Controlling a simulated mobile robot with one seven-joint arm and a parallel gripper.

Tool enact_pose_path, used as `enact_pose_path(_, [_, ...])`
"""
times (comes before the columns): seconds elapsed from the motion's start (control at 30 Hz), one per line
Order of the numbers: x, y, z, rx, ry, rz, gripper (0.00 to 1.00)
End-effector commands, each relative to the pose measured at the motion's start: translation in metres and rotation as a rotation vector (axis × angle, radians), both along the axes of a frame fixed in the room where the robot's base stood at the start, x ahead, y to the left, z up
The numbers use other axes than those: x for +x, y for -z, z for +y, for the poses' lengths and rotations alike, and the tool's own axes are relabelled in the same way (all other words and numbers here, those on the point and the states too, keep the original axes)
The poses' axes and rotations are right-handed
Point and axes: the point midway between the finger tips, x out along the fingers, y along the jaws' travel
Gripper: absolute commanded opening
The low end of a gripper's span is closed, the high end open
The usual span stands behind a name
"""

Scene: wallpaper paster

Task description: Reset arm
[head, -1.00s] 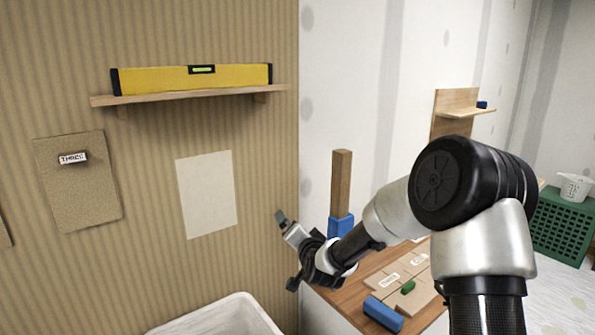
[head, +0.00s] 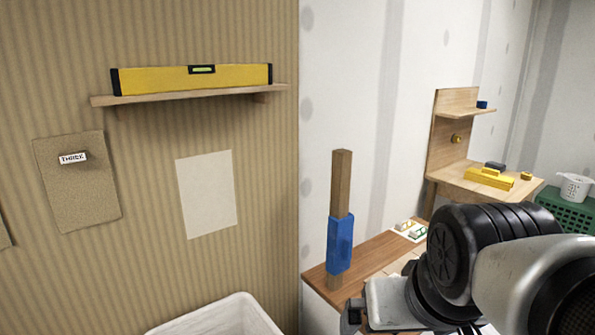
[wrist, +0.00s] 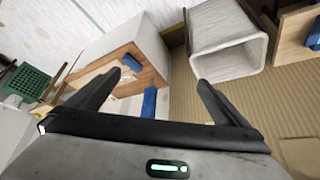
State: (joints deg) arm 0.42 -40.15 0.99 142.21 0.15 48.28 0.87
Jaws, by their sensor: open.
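My gripper (wrist: 157,84) shows in the wrist view with its two dark fingers spread apart and nothing between them. In the head view my arm is at the lower right, and its wrist end hangs low over the near table (head: 376,256). The fingertips are not clear there. A wooden post with a blue sleeve (head: 340,243) stands upright on that table, left of my arm. Blue pieces (wrist: 149,102) also show in the wrist view, beyond the fingers.
A white bin (head: 215,318) stands below the papered wall; its opening shows in the wrist view (wrist: 228,46). A yellow level (head: 190,79) lies on a wall shelf (head: 190,95). A pale sheet (head: 206,194) hangs beneath. A green crate (head: 567,212) stands far right.

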Motion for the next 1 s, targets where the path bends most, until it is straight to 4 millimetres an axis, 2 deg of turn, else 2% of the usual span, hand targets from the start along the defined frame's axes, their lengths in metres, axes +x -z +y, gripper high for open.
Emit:
enact_pose_path(0.07, [-0.024,0.003,-0.003,0.002,-0.010,0.025,1.00])
enact_pose_path(0.1, [-0.021,-0.018,-0.003,0.000,-0.010,0.028,1.00])
enact_pose_path(0.37, [-0.020,-0.076,-0.003,0.001,-0.009,0.027,1.00])
enact_pose_path(0.47, [-0.020,-0.106,-0.003,0.001,-0.009,0.027,1.00])
enact_pose_path(0.6, [-0.019,-0.161,-0.003,0.001,-0.009,0.026,1.00])
enact_pose_path(0.73, [-0.019,-0.204,-0.003,0.002,-0.008,0.027,1.00])
enact_pose_path(0.83, [-0.019,-0.223,-0.003,0.002,-0.008,0.027,1.00])
enact_pose_path(1.0, [-0.019,-0.235,-0.002,0.002,-0.008,0.027,1.00])
